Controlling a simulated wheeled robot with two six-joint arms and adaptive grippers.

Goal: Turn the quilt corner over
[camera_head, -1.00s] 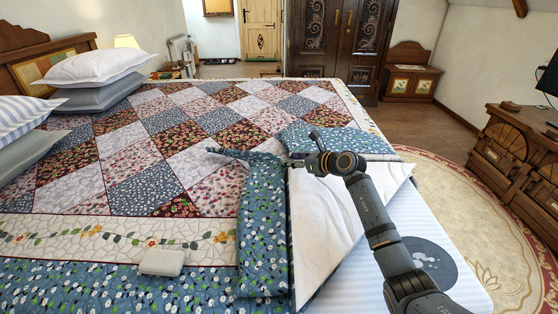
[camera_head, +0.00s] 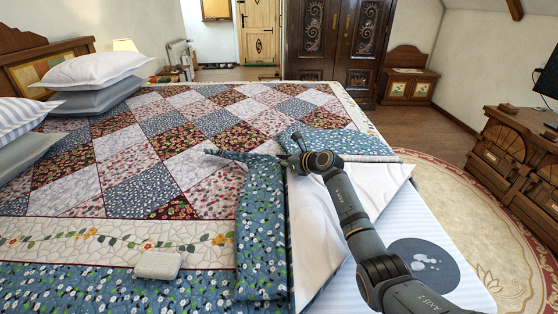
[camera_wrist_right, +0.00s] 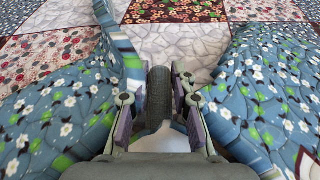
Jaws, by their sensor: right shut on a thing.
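The patchwork quilt (camera_head: 160,158) covers the bed. My right gripper (camera_head: 297,150) is over the fold, between strip and flap. In the right wrist view my right gripper (camera_wrist_right: 158,100) has its fingers close together, shut on the quilt; blue floral folds (camera_wrist_right: 50,110) rise on both sides. The exact gripped part is hard to make out. My left gripper is not in view.
A small pale box (camera_head: 158,265) lies on the quilt's near border. Pillows (camera_head: 95,72) are stacked at the headboard. A striped mattress area with a dark round patch (camera_head: 425,262) is bare at right. A wooden cabinet (camera_head: 520,155) stands beyond the rug.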

